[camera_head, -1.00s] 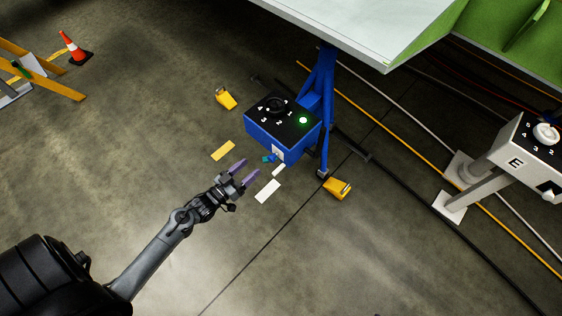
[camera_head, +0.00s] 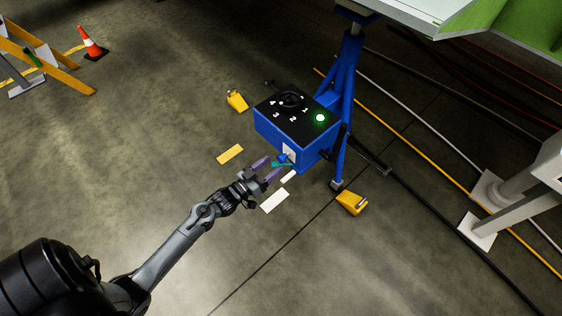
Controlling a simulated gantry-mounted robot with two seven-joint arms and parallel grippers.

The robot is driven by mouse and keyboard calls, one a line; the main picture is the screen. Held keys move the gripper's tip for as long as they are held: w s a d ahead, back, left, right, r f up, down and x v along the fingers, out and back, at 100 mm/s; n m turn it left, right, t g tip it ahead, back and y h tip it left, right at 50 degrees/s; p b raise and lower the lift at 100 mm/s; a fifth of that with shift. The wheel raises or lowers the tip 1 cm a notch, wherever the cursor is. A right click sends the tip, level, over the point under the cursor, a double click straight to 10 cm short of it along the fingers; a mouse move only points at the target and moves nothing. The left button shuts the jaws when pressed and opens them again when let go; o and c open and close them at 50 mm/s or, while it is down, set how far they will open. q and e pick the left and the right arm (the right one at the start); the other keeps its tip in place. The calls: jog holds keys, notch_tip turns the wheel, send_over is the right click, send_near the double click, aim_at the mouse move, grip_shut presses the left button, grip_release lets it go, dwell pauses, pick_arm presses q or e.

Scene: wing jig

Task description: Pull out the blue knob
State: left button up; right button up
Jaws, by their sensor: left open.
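A blue control box (camera_head: 277,138) with a black top stands at the base of a blue jig stand. Its top carries a black dial (camera_head: 291,101), numbers and a lit green light (camera_head: 320,118). A small blue knob (camera_head: 283,158) shows low on the box's front face, by a white plate (camera_head: 289,151). My left gripper (camera_head: 267,169) is open, its purple fingertips pointing at the knob and very close to it. I cannot tell whether they touch it. My right gripper is not in view.
Yellow wheel chocks (camera_head: 352,202) lie around the stand (camera_head: 347,85). Cables (camera_head: 400,120) run along the floor at right. A white pedestal (camera_head: 502,208) stands at the right edge. An orange cone (camera_head: 92,43) and a yellow barrier are at upper left. The floor at lower middle is clear.

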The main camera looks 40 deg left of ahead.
aim_at(280, 160)
pick_arm(q)
jog(key=shift+w+d+b, duration=0.15)
jog(key=shift+w+b, duration=0.35)
jog(key=shift+w, duration=0.85)
jog(key=shift+w+d+b, duration=0.15)
jog(key=shift+w+b, duration=0.35)
jog(key=shift+w, duration=0.8)
grip_shut()
